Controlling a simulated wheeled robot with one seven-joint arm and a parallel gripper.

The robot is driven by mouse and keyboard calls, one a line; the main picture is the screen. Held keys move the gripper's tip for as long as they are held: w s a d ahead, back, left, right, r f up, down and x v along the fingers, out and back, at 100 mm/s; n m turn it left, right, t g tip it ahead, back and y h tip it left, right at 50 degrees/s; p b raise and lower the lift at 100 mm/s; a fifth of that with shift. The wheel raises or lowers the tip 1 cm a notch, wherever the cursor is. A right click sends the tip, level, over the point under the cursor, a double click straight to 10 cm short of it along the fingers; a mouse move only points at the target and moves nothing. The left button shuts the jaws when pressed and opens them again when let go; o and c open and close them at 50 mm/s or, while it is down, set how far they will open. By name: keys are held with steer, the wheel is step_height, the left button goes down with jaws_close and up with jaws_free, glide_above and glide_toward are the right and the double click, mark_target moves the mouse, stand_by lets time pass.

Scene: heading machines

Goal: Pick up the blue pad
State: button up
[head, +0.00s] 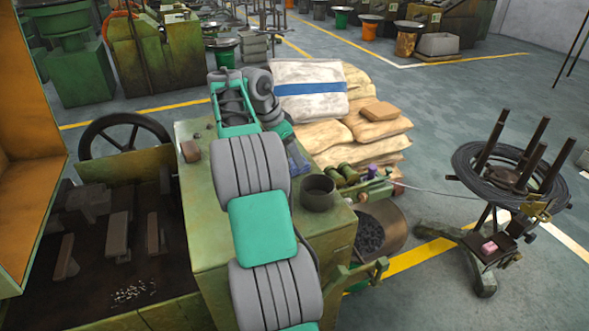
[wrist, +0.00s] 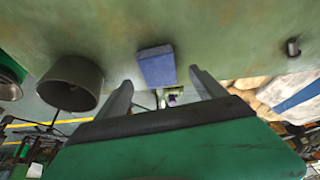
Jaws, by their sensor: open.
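The blue pad (wrist: 156,66) is a small block on the green machine top in the wrist view. It lies between the lines of my two fingers, just past their tips. In the head view the pad (head: 297,161) shows only in part beside my arm, near the machine top's far right edge. My gripper (wrist: 161,79) is open, with nothing between its fingers. I cannot tell the exact gap between the fingertips and the pad. In the head view my arm hides most of the gripper.
A dark round cup (head: 318,192) stands on the machine top (head: 215,215), near the pad. A small brown block (head: 190,151) sits at its left. Sacks (head: 310,100) are piled on the floor beyond. A wire coil stand (head: 510,185) is at the right.

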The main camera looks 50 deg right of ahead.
steer(key=b+x, duration=0.1)
steer(key=x, duration=0.3)
steer(key=shift+a+f, duration=0.1)
steer(key=shift+f, duration=0.05)
steer(key=shift+c, duration=0.3)
steer(key=c, duration=1.4)
